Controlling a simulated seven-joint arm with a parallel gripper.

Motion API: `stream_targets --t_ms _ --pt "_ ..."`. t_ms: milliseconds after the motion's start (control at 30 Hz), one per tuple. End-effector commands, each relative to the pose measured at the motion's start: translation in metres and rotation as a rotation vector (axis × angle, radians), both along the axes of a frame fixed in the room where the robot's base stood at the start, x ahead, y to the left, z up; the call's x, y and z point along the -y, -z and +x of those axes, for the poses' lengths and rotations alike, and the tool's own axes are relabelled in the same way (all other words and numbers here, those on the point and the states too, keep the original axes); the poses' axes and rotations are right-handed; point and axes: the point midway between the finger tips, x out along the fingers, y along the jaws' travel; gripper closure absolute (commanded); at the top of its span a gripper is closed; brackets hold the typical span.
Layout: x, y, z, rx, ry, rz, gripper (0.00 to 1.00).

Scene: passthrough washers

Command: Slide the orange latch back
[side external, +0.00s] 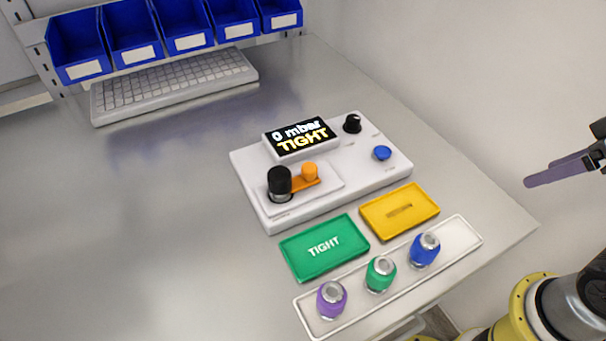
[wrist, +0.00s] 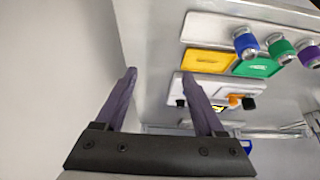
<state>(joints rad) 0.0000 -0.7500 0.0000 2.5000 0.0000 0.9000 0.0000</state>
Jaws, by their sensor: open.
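The orange latch (side external: 304,179) is on the white test device (side external: 349,178), beside a black cylindrical knob (side external: 279,181). It has a raised orange peg and a flat orange arm that reaches toward the black knob. In the wrist view the orange latch (wrist: 234,100) is small, beyond my right finger. The device display (side external: 299,136) reads "0 mbar TIGHT". My gripper (wrist: 165,72) is open and empty, with purple fingers. In the side view my gripper (side external: 532,182) is at the right edge, raised and well apart from the device; only part of it shows.
A green tray (side external: 308,265) marked TIGHT and a yellow tray (side external: 375,217) lie in front of the device. A white rack (side external: 459,236) holds purple, green and blue fittings. A keyboard (side external: 174,84) and blue bins (side external: 184,42) are at the back. The table's left is clear.

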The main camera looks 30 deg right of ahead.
Motion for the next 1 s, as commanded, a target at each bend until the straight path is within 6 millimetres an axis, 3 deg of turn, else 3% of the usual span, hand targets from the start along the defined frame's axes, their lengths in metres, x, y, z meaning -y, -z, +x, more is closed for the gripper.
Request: stream_targets --t_ms 133,267,367,500,700,867,1000 --pt "0.0 0.002 -0.006 -0.031 -0.018 -0.009 0.33" --pt "0.0 -0.032 0.002 -0.024 -0.046 -0.024 0.33" --pt "-0.004 -0.064 0.02 -0.043 -0.092 -0.036 0.33" --pt "-0.017 -0.105 0.056 -0.09 -0.181 -0.052 0.33" --pt "-0.052 -0.143 0.117 -0.171 -0.324 -0.077 0.33" --pt "-0.09 -0.153 0.165 -0.233 -0.436 -0.099 0.33" --pt "-0.133 -0.147 0.203 -0.289 -0.533 -0.119 0.33"
